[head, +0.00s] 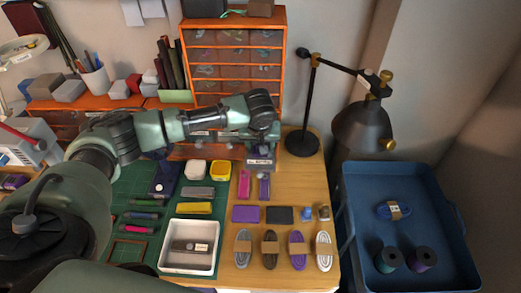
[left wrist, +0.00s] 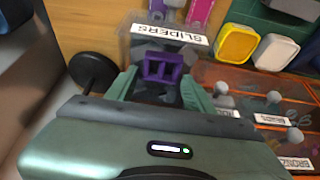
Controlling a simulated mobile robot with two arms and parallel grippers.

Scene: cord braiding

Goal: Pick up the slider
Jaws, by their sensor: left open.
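A purple slider (left wrist: 163,68) with openings in it shows in the left wrist view, at a clear bin (left wrist: 138,50) labelled SLIDERS. Dark pieces lie below it in the bin. My left gripper (left wrist: 160,88) is open, its green fingers on either side of the slider in the picture; I cannot tell whether they touch it. In the head view my left gripper (head: 262,138) points down over the bin's label (head: 260,162), in front of the orange drawers, and hides most of the bin. My right gripper is not in view.
An orange drawer cabinet (head: 234,48) stands behind. A black lamp (head: 302,143) stands close on the right. Pink and purple pieces (head: 244,184) lie in front of the bin. A white tray (head: 189,264), cord bundles (head: 243,249) and a blue tub (head: 352,210) are nearby.

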